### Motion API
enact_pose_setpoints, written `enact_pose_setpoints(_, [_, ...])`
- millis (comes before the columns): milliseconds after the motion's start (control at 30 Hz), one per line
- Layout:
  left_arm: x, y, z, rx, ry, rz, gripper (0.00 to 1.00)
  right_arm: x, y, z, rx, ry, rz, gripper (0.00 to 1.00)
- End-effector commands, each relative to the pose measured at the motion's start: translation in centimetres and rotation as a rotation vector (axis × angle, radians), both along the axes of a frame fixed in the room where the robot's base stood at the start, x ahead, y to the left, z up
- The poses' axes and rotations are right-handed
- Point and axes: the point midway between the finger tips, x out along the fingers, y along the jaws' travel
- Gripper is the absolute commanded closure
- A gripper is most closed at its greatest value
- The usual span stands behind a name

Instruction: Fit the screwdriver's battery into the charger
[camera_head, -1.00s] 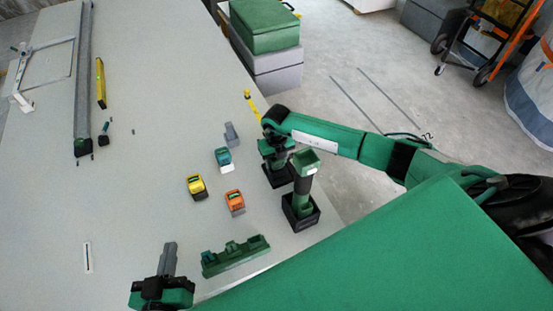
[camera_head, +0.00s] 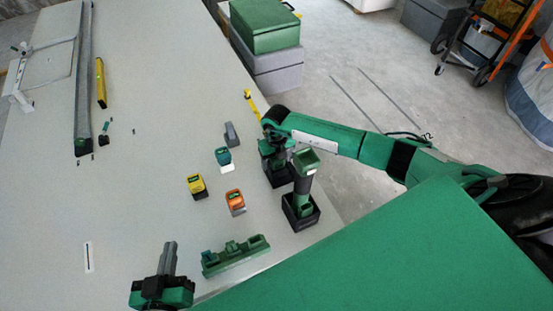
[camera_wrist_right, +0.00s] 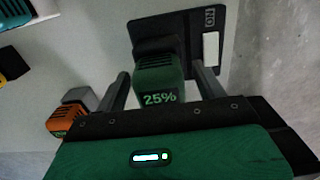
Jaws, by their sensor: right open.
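A green battery (camera_wrist_right: 160,82) reading 25% stands between the two grey fingers of my right gripper (camera_wrist_right: 162,88) in the right wrist view. The fingers are open, with a gap on each side of it. A black part and a black plate (camera_wrist_right: 178,30) lie beyond it. In the head view my right gripper (camera_head: 275,145) is over a black stand (camera_head: 281,178), and its fingers are largely hidden. A green charger-like block (camera_head: 236,256) with several raised parts sits at the near edge. My left gripper (camera_head: 169,260) is left of it; its finger gap cannot be made out.
A teal battery (camera_head: 222,156), a yellow one (camera_head: 196,184) and an orange one (camera_head: 235,199) stand on the table, with a grey block (camera_head: 231,133) behind. A green tool-like upright (camera_head: 303,185) stands in a black holder (camera_head: 301,218) at the right edge. The table's left middle is mostly clear.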

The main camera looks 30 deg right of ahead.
Motion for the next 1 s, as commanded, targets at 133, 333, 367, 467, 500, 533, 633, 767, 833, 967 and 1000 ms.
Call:
enact_pose_setpoints(133, [0.0,0.0,0.6,0.0,0.0,0.0,1.0,0.1,0.0,1.7,0.0,-0.003,0.001,0.29])
enact_pose_setpoints(333, [0.0,0.0,1.8,0.0,0.0,0.0,1.0,0.1,-0.1,6.2,0.0,-0.005,0.002,0.29])
enact_pose_setpoints(367, [0.0,0.0,1.9,0.0,0.0,0.0,1.0,0.2,-0.1,6.9,0.0,-0.005,0.001,0.29])
enact_pose_setpoints(467, [0.0,0.0,2.4,0.0,0.0,0.0,1.0,0.1,0.0,9.1,0.0,-0.004,0.001,0.29])
enact_pose_setpoints(500, [0.0,0.0,2.5,0.0,0.0,0.0,1.0,0.2,0.0,10.0,0.001,-0.005,0.001,0.29])
enact_pose_setpoints(533, [0.0,0.0,2.6,0.0,0.0,0.0,1.0,0.2,0.0,10.5,0.001,-0.005,0.001,0.29])
enact_pose_setpoints(633, [0.0,0.0,2.9,0.0,0.0,0.0,1.0,0.1,-0.1,12.1,0.0,-0.004,0.0,0.29])
enact_pose_setpoints(767, [0.0,0.0,3.1,0.0,0.0,0.0,1.0,0.1,0.0,13.3,0.001,-0.003,0.0,0.29])
enact_pose_setpoints(833, [0.0,0.0,3.1,0.0,0.0,0.0,1.0,0.1,0.0,13.7,0.001,-0.002,0.0,0.29])
enact_pose_setpoints(967, [0.0,0.0,3.1,0.0,0.0,0.0,1.0,0.1,0.0,13.8,0.001,-0.002,0.0,0.29])
enact_pose_setpoints(1000, [0.0,0.0,3.1,0.0,0.0,0.0,1.0,0.1,0.0,13.8,0.001,-0.002,0.0,0.29])
